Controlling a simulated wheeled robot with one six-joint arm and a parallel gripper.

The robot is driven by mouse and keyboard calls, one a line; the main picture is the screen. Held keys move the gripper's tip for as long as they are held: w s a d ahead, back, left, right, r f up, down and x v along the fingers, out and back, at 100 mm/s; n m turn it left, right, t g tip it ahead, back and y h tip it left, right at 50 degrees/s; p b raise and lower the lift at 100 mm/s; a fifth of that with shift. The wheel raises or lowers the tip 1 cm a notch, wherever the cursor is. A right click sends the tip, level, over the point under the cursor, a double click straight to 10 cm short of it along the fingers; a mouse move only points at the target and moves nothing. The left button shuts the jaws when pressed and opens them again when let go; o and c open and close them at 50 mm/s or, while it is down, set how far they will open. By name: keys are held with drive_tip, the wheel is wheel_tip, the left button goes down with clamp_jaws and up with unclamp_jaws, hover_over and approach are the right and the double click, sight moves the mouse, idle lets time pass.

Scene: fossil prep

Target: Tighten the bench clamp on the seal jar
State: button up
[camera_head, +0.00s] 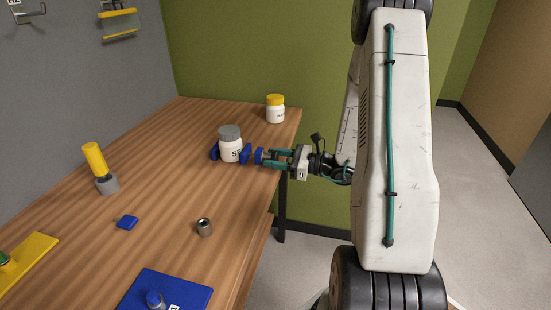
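The seal jar (231,151) is white with a grey lid and a partly hidden label, and stands upright on the wooden bench. The blue bench clamp (246,154) has one jaw on each side of the jar. Its blue knob (259,156) faces right, toward my gripper. My gripper (270,158) has teal fingers, reaches in from the right, and has its fingertips at the knob. The two fingers are apart, but I cannot tell whether they press on the knob or how firmly the jaws touch the jar.
A yellow-lidded white jar (275,109) stands behind on the bench (170,190). A yellow-handled tool (95,159), a small blue piece (127,222), a metal nut (204,227), a blue plate (180,290) and a yellow plate (32,258) lie around. The wall is behind.

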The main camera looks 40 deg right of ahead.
drive_tip(key=c, duration=0.4)
drive_tip(key=shift+m, duration=1.6)
drive_tip(key=shift+c, duration=0.2)
drive_tip(key=o, duration=1)
drive_tip(key=shift+v, duration=3.9)
